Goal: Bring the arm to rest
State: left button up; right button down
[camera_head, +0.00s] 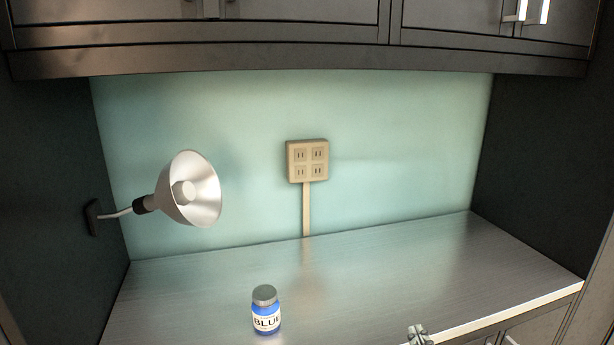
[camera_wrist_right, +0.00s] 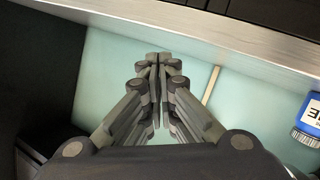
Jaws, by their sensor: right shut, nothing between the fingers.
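My right gripper (camera_head: 419,333) shows only in part at the bottom edge of the head view, by the counter's front edge. In the right wrist view my right gripper (camera_wrist_right: 159,60) is shut, with its fingertips together and nothing between them. A blue jar (camera_head: 266,312) with a grey lid and a white label stands upright on the counter, to the left of my right gripper and apart from it. The jar also shows in part at the right edge of the right wrist view (camera_wrist_right: 309,125). My left gripper is not in view.
The metal counter (camera_head: 400,265) is mostly bare around the jar. A lamp (camera_head: 190,190) sticks out from the left wall. An outlet box (camera_head: 307,160) is on the pale green back wall. Dark cabinets (camera_head: 300,40) hang above, and dark side walls close the alcove.

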jog(key=s+f+m+g+y, duration=0.1)
jog(key=s+f+g, duration=0.4)
jog(key=s+f, duration=0.65)
jog(key=s+f+g+y, duration=0.1)
jog(key=s+f+g, duration=0.6)
jog(key=s, duration=0.8)
notch_tip(320, 180, down, 29)
jog(key=s, duration=0.2)
jog(key=s+d+f+g, duration=0.1)
jog(key=s+d+f, duration=0.1)
jog(key=s+f, duration=1.2)
jog(key=shift+s+d+f, duration=0.15)
jog(key=shift+s+f, duration=0.2)
jog(key=shift+s, duration=0.8)
jog(key=c, duration=2.3)
grip_release()
